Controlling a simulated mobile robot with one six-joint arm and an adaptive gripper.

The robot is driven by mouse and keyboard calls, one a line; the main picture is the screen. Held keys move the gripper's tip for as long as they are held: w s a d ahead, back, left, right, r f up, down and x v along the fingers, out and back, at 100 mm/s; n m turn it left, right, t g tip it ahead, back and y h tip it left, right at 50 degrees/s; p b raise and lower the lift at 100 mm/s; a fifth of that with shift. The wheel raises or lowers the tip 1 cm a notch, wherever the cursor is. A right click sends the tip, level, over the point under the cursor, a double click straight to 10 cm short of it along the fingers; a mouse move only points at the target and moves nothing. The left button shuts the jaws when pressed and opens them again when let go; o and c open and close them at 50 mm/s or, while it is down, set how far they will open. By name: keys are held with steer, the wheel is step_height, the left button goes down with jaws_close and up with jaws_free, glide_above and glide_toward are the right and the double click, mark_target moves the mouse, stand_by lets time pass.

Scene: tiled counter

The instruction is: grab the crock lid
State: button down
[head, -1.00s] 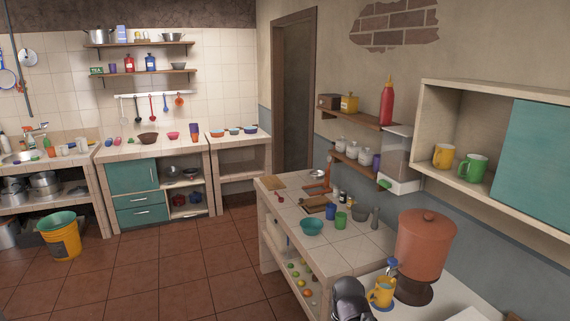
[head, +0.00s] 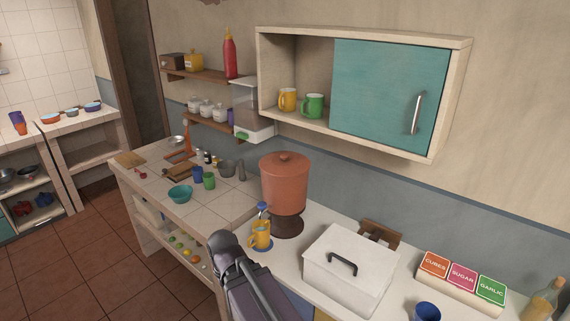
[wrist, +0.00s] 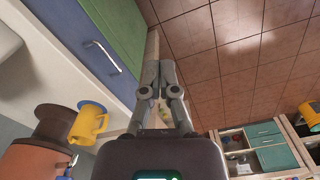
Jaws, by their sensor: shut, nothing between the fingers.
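The terracotta crock (head: 283,190) stands on a dark round base on the white counter, under the wall cabinet. Its lid (head: 284,159), of the same colour with a small knob, sits on top. In the wrist view the crock (wrist: 35,160) shows at the lower left, cut by the edge, with its lid out of sight. My gripper (wrist: 160,68) is shut and empty in the wrist view, in front of the counter's drawers and above the floor, apart from the crock. In the head view I see my dark arm in front of the counter, but cannot make out the fingers.
A yellow mug (head: 261,236) stands on a blue coaster by the crock's tap. A white box (head: 345,270) with a black handle is to the right. A wall cabinet (head: 390,95) hangs above. A blue mug (head: 426,312) is at the front right. Open floor lies at left.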

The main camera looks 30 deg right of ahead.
steer(key=c, duration=0.7)
jaws_free()
steer(key=shift+w, duration=0.1)
steer(key=o, duration=0.3)
steer(key=shift+w+d+r+m, duration=0.2)
steer(key=shift+w+r+m, duration=0.05)
steer(key=shift+m, duration=0.05)
steer(key=shift+o, duration=1.1)
steer(key=w+d+r+m+t+y+p, duration=0.2)
steer(key=w+d+r+m+t+p, duration=0.1)
steer(key=w+m, duration=0.5)
steer(key=d+r+m+p, duration=0.1)
steer(key=d+r, duration=0.1)
steer(key=d, duration=0.1)
steer(key=shift+r+y+p, duration=0.35)
steer(key=shift+y+p, duration=0.05)
steer(key=w+d+r+m+t+p, duration=0.3)
steer(key=d+r+m, duration=0.3)
steer(key=d+m, duration=0.2)
steer(key=w+d+r+m+t+h+p, duration=0.1)
steer(key=w+d+r+m+t+p, duration=0.1)
steer(key=d+r+m, duration=0.4)
steer(key=w+d+r+m+t+p, duration=0.3)
steer(key=d+r+m+t, duration=0.2)
steer(key=d+m, duration=0.6)
steer(key=d+r, duration=0.1)
steer(key=d, duration=0.4)
steer(key=shift+w+d+r+t+h+p, duration=0.3)
steer(key=shift+w+d+r+p, duration=0.05)
steer(key=shift+w+r, duration=0.05)
